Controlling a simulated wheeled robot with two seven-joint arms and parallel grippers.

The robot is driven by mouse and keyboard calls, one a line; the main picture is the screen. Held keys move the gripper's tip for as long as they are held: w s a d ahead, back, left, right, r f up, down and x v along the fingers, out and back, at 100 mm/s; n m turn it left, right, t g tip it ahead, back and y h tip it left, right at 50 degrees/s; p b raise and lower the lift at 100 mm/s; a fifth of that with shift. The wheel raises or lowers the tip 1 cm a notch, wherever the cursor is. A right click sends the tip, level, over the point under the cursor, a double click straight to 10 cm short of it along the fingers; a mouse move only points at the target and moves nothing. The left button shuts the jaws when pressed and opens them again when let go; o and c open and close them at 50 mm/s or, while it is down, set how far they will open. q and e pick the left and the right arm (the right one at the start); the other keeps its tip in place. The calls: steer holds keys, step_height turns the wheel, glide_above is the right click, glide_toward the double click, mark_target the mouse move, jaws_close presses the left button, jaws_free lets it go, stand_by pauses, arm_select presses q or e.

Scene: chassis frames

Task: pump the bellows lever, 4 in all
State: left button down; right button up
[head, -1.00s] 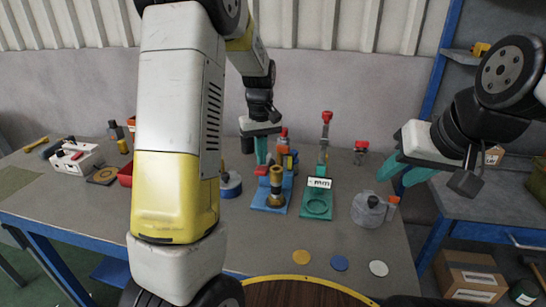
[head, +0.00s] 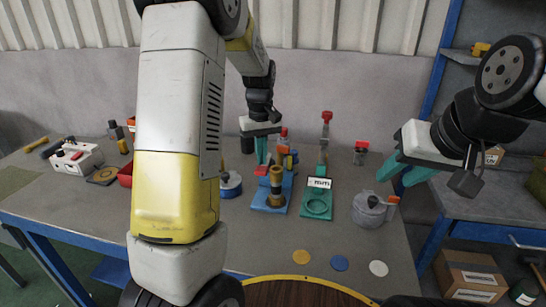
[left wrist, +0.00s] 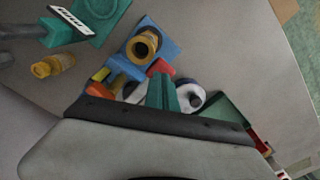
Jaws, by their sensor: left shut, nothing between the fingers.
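A blue-based device with a brass cylinder (head: 276,186) stands on the bench; I take it for the bellows. A red end piece (head: 262,170) sits at its left side, perhaps its lever tip. My left gripper (head: 262,152) is shut and empty, pointing down just above and behind that red piece. In the left wrist view the green fingers (left wrist: 162,92) lie close to the red piece (left wrist: 160,68) and the blue base (left wrist: 168,48). Whether they touch it cannot be told. My right gripper (head: 394,178) is open and empty above the bench's right end.
A green stand with a label (head: 317,205) is right of the device, and a grey pot (head: 370,210) further right. A blue-and-white round tin (head: 230,186) is on the left. Three discs, yellow (head: 301,257), blue and white, lie at the front. Several items crowd behind the device.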

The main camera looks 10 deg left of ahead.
mark_target(262, 168)
arm_select(q)
steer(key=shift+f, duration=0.15)
steer(key=shift+f, duration=1.85)
steer(key=shift+r, duration=3.55)
steer(key=shift+s+r, duration=0.1)
steer(key=shift+r, duration=0.05)
steer(key=s+d+r+m+t+h, duration=0.1)
steer(key=s+r+m+t, duration=0.2)
steer(key=s, duration=0.9)
steer(key=s+d+r+m+t+h, duration=0.1)
steer(key=s+r+m+t, duration=0.2)
steer(key=s+r, duration=0.5)
steer(key=s, duration=0.4)
